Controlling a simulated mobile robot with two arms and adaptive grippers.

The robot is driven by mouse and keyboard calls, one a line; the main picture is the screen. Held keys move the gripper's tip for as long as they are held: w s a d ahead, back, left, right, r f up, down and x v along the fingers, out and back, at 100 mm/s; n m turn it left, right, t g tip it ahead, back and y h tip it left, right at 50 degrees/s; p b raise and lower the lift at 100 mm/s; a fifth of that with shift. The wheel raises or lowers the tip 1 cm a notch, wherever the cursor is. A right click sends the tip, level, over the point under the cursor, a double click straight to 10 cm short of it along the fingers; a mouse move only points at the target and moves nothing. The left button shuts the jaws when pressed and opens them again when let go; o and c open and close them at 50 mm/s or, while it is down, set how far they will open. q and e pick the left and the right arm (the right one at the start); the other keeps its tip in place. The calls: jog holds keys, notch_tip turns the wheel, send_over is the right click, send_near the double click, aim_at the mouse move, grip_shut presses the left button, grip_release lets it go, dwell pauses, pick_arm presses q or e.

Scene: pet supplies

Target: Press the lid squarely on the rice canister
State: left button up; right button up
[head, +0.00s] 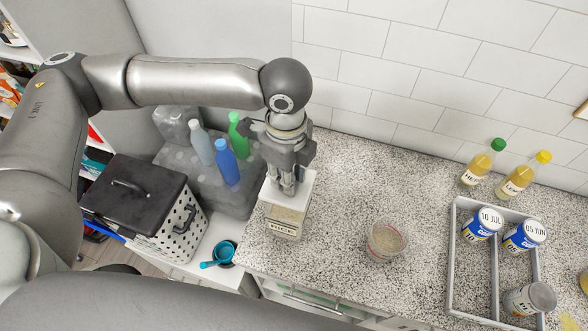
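The rice canister (284,226) stands near the left end of the speckled counter, with a label reading RICE on its front. The white square lid (301,190) is at the top of the canister, beneath my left gripper. From this angle I cannot tell whether it is fully seated or slightly raised. My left gripper (287,188) points down at the middle of the lid, its fingers close together. Whether they grip a part of the lid or only touch it is hidden. My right gripper is not in view.
A clear cup (385,241) with pale contents stands right of the canister. A grey divided tray (452,270) holds labelled cans at the right. Two yellow bottles (482,165) stand near the wall. Left of the counter are a lidded basket (160,225) and upright bottles (227,165).

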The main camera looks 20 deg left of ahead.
pick_arm(q)
jog(key=shift+a, duration=0.1)
dwell(0.3)
jog(key=shift+r+p, duration=0.15)
jog(key=shift+p, duration=0.5)
notch_tip(320, 180, down, 2)
jog(key=shift+f+b, duration=0.1)
jog(key=shift+b, duration=0.4)
jog(key=shift+f+b, duration=0.65)
jog(key=shift+f, duration=1.6)
jog(key=shift+r+p, duration=0.1)
jog(key=shift+p, duration=0.4)
jog(key=shift+f+p, duration=0.25)
jog(key=shift+p, duration=0.1)
jog(key=shift+p, duration=0.45)
